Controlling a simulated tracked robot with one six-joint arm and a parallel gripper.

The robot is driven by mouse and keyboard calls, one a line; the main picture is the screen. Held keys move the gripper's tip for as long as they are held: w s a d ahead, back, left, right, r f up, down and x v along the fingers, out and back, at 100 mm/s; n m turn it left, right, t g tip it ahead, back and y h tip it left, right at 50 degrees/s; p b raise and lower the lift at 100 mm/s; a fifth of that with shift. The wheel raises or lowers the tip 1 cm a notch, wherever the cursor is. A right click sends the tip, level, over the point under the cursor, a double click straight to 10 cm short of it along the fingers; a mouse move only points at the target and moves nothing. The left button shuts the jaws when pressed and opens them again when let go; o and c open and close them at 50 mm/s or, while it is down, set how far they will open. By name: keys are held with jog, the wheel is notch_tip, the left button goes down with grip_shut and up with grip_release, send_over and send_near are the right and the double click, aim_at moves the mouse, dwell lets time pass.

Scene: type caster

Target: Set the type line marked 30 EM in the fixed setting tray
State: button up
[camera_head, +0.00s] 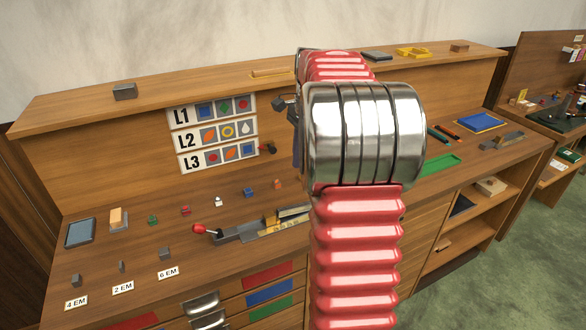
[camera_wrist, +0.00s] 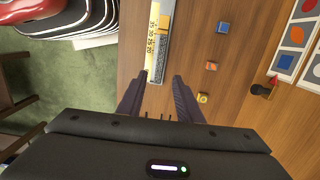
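The setting tray (camera_head: 250,232) is a long grey metal tray on the bench, with a red-knobbed lever at its left end and a yellow numbered strip (camera_wrist: 152,35). Its right end is hidden behind my arm. In the wrist view a grey ribbed strip (camera_wrist: 160,60) lies along the yellow one; I cannot tell whether it is a type line. No label reading 30 EM is legible.
Small grey blocks stand behind cards marked 4 EM (camera_head: 76,302), 2 EM (camera_head: 123,288) and 6 EM (camera_head: 168,273). Small coloured blocks, including a blue one (camera_wrist: 223,28), stand behind the tray. A sign board (camera_head: 212,134) shows L1 to L3. A green tray (camera_head: 440,164) lies right.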

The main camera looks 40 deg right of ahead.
jog(key=s+a+r+n+t, duration=0.1)
jog(key=s+a+r+n, duration=0.15)
jog(key=a, duration=0.45)
jog(key=s+a+r+n+h, duration=0.1)
jog(key=a+n, duration=0.3)
jog(key=a, duration=0.2)
jog(key=s+a+r+n+t, duration=0.1)
jog(key=a+n, duration=0.2)
jog(key=a, duration=0.4)
jog(key=s+a+f+n+t, duration=0.1)
jog(key=s+a+f+n, duration=0.1)
jog(key=s+a+n, duration=0.4)
jog(key=s+a+f+n+t, duration=0.2)
jog(key=s+a+n, duration=0.3)
jog(key=a, duration=0.3)
jog(key=shift+s+f+n, duration=0.35)
jog(key=shift+s+f, duration=0.1)
jog(key=shift+f, duration=0.05)
jog(key=shift+d, duration=0.15)
